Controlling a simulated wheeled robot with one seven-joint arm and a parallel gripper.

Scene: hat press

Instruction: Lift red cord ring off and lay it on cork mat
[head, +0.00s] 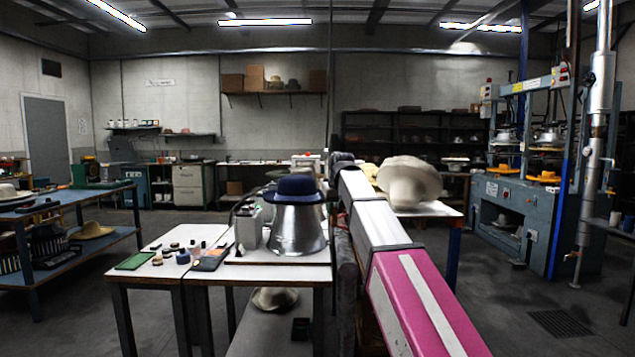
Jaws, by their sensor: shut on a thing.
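I cannot make out the red cord ring. A navy hat (293,188) sits on a silver metal cone-shaped form (298,230) on the white-topped table (240,276); no red cord shows around it. I cannot make out a cork mat either. My arm, with pink and white links, reaches from the lower right up to a dark joint just right of the hat. My gripper and its fingertips do not show; the arm may hide them, along with part of the table area behind it.
A green mat (135,261) and several small items lie on the table's left part. A grey canister (248,228) stands beside the metal form. A pale hat shape (408,182) stands on another table behind my arm. A blue-grey press (518,215) is at right.

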